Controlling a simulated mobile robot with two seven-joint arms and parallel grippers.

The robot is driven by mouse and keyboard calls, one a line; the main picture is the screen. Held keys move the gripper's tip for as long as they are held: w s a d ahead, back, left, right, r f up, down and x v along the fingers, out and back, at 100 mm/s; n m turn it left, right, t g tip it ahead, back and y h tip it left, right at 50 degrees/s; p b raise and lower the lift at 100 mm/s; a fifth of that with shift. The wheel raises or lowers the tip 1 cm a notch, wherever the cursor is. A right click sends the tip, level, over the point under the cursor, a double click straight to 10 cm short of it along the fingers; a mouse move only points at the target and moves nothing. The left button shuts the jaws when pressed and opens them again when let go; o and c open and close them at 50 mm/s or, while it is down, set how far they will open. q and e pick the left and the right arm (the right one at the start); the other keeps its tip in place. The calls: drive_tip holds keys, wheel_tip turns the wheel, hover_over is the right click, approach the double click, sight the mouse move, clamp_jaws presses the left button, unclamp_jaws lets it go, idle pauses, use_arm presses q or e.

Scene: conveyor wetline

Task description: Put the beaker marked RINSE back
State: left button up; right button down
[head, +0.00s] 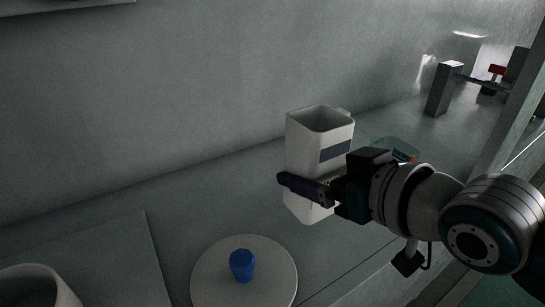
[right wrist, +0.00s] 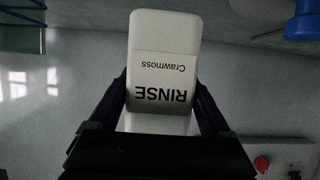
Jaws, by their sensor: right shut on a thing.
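The beaker marked RINSE is a white, square-sided open vessel (head: 304,145) in the middle of the head view, with a dark label band. My right gripper (head: 310,188) is shut on it, with one dark finger across its near side. In the right wrist view the beaker (right wrist: 160,65) sits between both fingers (right wrist: 162,105), and its label reads RINSE and Crawmoss, upside down. It looks nearly upright. I cannot tell whether its base touches the bench. My left gripper is not in view.
A blue object (head: 242,265) stands on a round pale disc (head: 212,280) in front of the beaker. A pale round vessel (head: 66,292) is at lower left, near a flat grey panel (head: 120,250). A grey post (head: 440,92) stands at far right. The wall runs close behind.

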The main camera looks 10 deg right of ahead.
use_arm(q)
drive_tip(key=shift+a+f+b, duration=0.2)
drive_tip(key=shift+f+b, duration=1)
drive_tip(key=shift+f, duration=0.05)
use_arm(e)
wheel_tip(320, 180, down, 4)
drive_tip(key=shift+f, duration=0.25)
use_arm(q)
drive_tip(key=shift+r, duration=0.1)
use_arm(e)
drive_tip(key=shift+r, duration=0.1)
unclamp_jaws()
drive_tip(key=shift+f, duration=0.2)
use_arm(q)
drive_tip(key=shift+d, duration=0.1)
use_arm(e)
drive_tip(key=shift+r, duration=0.1)
